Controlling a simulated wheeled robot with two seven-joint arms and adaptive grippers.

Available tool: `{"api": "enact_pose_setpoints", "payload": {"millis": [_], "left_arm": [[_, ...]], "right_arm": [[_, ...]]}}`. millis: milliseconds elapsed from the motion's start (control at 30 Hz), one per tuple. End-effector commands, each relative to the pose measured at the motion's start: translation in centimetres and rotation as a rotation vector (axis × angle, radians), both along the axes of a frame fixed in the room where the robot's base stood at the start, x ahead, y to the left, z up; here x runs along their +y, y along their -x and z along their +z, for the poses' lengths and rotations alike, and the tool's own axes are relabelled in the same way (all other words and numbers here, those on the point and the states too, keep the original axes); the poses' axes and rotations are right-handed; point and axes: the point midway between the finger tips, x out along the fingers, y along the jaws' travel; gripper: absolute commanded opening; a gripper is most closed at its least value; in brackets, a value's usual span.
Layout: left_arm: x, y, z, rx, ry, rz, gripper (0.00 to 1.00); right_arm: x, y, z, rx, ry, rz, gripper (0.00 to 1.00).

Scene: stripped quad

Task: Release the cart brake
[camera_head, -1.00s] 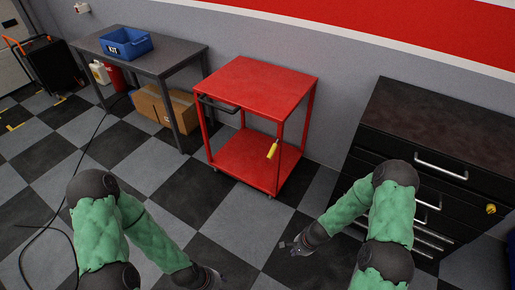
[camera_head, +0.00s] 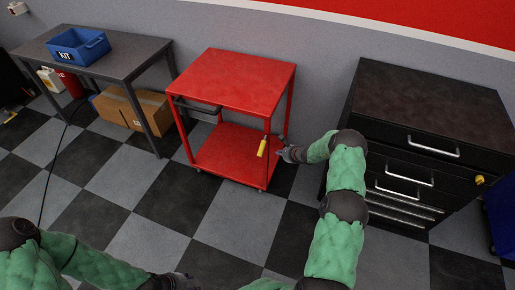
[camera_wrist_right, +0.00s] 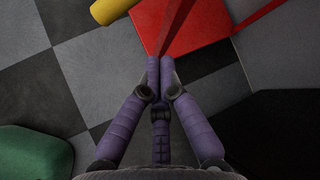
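The red two-shelf cart (camera_head: 232,78) stands against the wall in the head view. Its brake lever has a yellow handle (camera_head: 262,147), which hangs tilted at the cart's front right side. My right gripper (camera_head: 282,152) is just right of the handle. In the right wrist view the fingertips (camera_wrist_right: 160,66) are together with nothing seen between them. The yellow handle (camera_wrist_right: 112,9) shows there at the upper left, apart from the fingers, and the red cart (camera_wrist_right: 180,22) is beyond them. My left gripper (camera_head: 182,283) is low at the bottom edge; its fingers are not clear.
A black drawer cabinet (camera_head: 428,110) stands to the right, close to my right arm. A grey table (camera_head: 122,64) with a blue KIT bin (camera_head: 78,47) stands left, with a cardboard box (camera_head: 130,106) under it. The checkered floor before the cart is clear.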

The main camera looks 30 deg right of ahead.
Motion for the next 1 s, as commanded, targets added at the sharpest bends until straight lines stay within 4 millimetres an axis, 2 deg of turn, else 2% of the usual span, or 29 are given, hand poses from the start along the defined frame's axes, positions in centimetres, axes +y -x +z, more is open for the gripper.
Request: {"api": "enact_pose_setpoints", "payload": {"millis": [467, 1000], "left_arm": [[0.0, 0.0, -0.3, 0.001, 0.0, 0.0, 0.4], [0.0, 0.0, -2.8, 0.0, 0.0, 0.0, 0.4]], "right_arm": [[0.1, -0.5, -0.6, -0.001, -0.001, -0.001, 0.0], [1.0, -5.8, -5.4, -0.003, 0.0, 0.0, 0.0]]}}
